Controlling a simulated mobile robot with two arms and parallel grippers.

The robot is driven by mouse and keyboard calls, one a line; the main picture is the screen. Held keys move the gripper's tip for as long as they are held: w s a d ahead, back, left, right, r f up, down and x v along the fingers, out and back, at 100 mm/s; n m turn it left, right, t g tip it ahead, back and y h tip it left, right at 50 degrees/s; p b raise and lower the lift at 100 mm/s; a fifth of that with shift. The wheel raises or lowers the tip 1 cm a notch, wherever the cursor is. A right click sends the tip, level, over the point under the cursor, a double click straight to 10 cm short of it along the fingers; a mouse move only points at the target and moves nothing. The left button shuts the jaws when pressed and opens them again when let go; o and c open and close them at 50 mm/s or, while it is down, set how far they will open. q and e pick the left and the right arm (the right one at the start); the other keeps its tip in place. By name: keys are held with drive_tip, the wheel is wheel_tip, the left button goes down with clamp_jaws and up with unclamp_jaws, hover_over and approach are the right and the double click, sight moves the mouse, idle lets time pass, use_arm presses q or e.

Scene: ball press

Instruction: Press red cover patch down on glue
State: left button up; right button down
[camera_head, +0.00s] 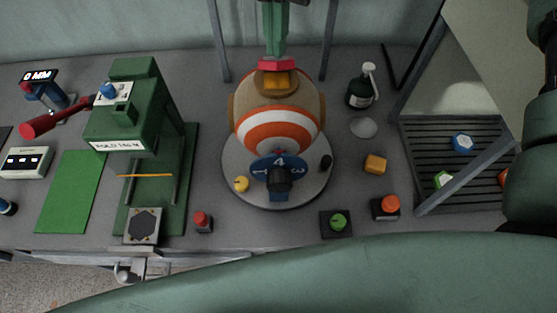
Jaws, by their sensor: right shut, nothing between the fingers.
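The ball (277,130), with orange, white and tan bands, stands on a round grey base (305,190). A green press ram (277,38) with a red foot (278,65) stands at the top of the ball. A small orange patch (278,82) shows just below the red foot. I cannot tell whether the red foot touches the patch. I cannot single out a separate red cover patch or glue. Only a small dark tip at the top edge, beside the ram, may be my right gripper (300,3); it is shut and holds nothing I can see. My left gripper is out of view.
A green press (125,115) with a red lever (40,125) stands at left. A green mat (70,190), red button (202,219), green knob (338,221), orange button (390,204), orange block (375,164) and dark bottle (361,90) surround the base. A slatted tray (425,130) lies at right.

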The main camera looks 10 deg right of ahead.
drive_tip(key=shift+s+f+b, duration=0.15)
drive_tip(key=shift+f+b, duration=1.2)
drive_tip(key=shift+f, duration=0.1)
drive_tip(key=shift+r, duration=0.25)
wheel_tip(320, 180, up, 9)
drive_tip(key=p, duration=0.5)
idle(0.6)
drive_tip(key=shift+f, duration=0.15)
